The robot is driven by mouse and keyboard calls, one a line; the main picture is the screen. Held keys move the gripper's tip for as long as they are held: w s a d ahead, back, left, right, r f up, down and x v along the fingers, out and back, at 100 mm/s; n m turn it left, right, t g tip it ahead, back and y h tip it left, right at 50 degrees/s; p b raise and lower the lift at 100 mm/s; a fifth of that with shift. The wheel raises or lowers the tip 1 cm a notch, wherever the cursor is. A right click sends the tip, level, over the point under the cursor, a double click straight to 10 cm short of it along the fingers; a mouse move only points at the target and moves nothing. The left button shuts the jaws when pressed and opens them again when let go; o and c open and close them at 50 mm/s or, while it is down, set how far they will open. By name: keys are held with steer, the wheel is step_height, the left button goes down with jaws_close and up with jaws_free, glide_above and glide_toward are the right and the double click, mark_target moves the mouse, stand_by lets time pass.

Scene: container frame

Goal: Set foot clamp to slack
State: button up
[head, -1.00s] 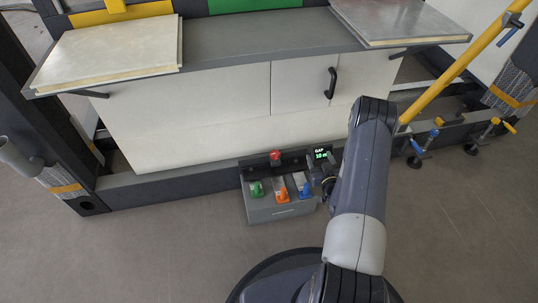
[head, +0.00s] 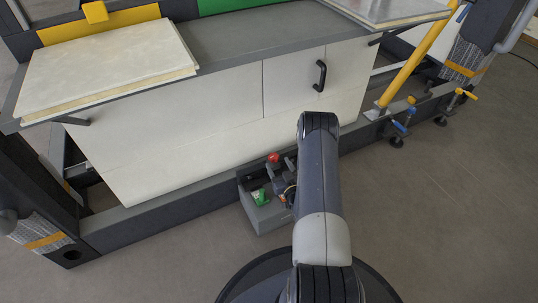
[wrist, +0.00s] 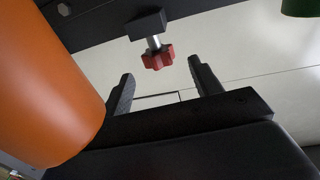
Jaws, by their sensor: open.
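A red star-shaped knob (wrist: 158,57) on a short metal shaft sits against a black block in the wrist view. It shows as a small red spot (head: 274,157) above the low grey box (head: 268,215) at the frame's foot in the head view. No label shows whether this knob is the foot clamp. My gripper (wrist: 160,69) is open, its two dark fingers apart on either side of the knob in the picture; whether they reach its depth is unclear. No contact shows. In the head view my arm hides much of the gripper.
A large orange cylinder (wrist: 45,85) looms close at left in the wrist view; a green part (wrist: 300,7) is at top right. A green lever (head: 260,196) stands on the box. White cabinet panels (head: 215,115) rise behind. Blue- and yellow-handled clamps (head: 400,127) sit right.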

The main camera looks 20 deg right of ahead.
mark_target(272, 153)
steer(key=w+b, duration=0.1)
steer(key=w, duration=0.2)
steer(key=w+b, duration=0.1)
steer(key=w, duration=0.3)
steer(key=shift+w+d, duration=0.2)
steer(key=shift+w, duration=0.05)
steer(key=shift+c, duration=0.3)
steer(key=c, duration=0.9)
